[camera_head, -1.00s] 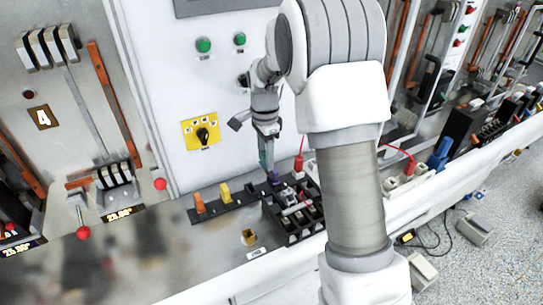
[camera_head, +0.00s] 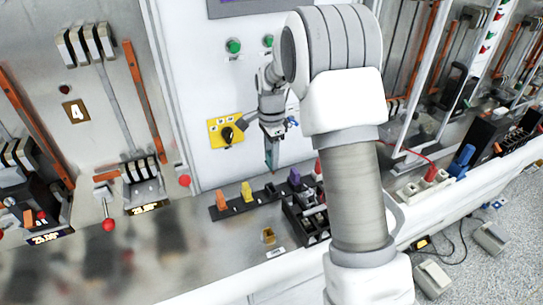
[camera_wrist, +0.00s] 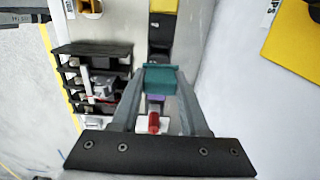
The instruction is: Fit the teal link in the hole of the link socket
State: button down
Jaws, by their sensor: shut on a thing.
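The teal link (camera_head: 271,160) is held upright in my gripper (camera_head: 271,147), above the black strip. In the wrist view the teal link (camera_wrist: 160,79) sits between the two grey fingers, which are shut on it. A small brass-coloured block (camera_head: 268,236) with a dark opening stands on the bench in front of the strip, with a white label by it. It looks like the link socket and is apart from the teal link.
The black strip (camera_head: 232,208) carries an orange link (camera_head: 221,201), a yellow link (camera_head: 247,191) and a purple link (camera_head: 294,176). A black compartment rack (camera_head: 296,221) stands right of the socket. A yellow switch plate (camera_head: 222,140) is on the wall behind.

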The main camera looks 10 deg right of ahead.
jog(key=shift+f+b, duration=1.8)
jog(key=shift+f, duration=1.1)
jog(key=shift+f+b, duration=1.15)
jog(key=shift+f, duration=0.7)
jog(key=shift+c, duration=1.7)
grip_release()
notch_tip(320, 180, up, 16)
jog(key=shift+r, duration=0.75)
